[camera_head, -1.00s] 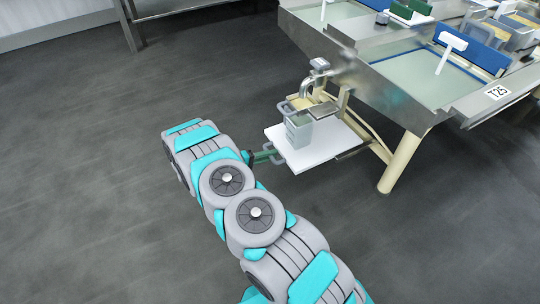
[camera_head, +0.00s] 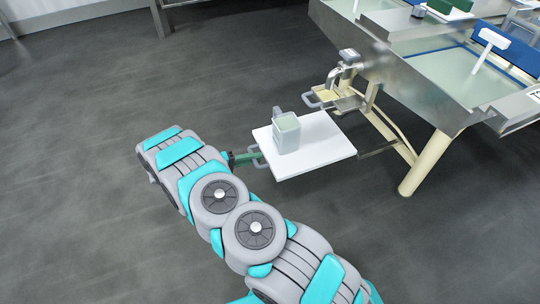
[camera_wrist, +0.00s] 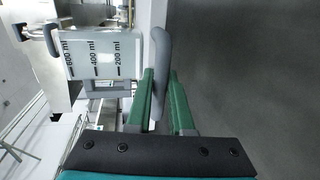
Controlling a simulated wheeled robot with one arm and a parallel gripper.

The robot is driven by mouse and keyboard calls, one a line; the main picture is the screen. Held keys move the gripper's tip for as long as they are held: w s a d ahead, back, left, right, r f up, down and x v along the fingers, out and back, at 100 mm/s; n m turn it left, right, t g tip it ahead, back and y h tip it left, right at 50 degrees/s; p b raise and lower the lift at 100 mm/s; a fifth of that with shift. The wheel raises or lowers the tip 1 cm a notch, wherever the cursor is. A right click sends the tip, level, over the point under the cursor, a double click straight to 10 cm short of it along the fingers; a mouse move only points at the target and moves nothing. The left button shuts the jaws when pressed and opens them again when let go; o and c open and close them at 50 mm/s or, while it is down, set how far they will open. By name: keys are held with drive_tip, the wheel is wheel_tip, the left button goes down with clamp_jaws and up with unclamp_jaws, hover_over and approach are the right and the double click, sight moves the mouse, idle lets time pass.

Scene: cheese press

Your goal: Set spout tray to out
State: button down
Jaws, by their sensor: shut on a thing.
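The white tray (camera_head: 325,150) is a flat board that stands out from the metal vat's frame on the left side, below the spout (camera_head: 344,66). A grey loop handle (camera_head: 258,152) is on its left edge. A grey-green measuring cup (camera_head: 286,137) stands on the tray, no longer under the spout. My gripper (camera_head: 246,158) has green fingers, shut on the handle. In the wrist view the gripper (camera_wrist: 163,85) has the grey handle (camera_wrist: 163,50) between its fingers, and the cup (camera_wrist: 105,55) shows its 200, 400 and 600 ml marks.
The metal vat (camera_head: 430,75) stands on beige legs (camera_head: 425,165) at the right. A small beige ledge (camera_head: 333,96) with its own grey handle sits under the spout. The dark floor (camera_head: 90,110) to the left is clear.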

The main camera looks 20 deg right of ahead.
drive_tip(key=shift+f+b+v, duration=0.2)
drive_tip(key=shift+f+v, duration=0.05)
drive_tip(key=shift+v, duration=0.9)
drive_tip(key=shift+f+b+v, duration=0.15)
drive_tip(key=shift+f+v, duration=0.1)
drive_tip(key=shift+v, duration=0.9)
drive_tip(key=shift+a, duration=0.1)
drive_tip(key=c, duration=0.8)
unclamp_jaws()
drive_tip(key=v, duration=0.7)
drive_tip(key=shift+a, duration=0.4)
drive_tip(key=shift+r, duration=0.1)
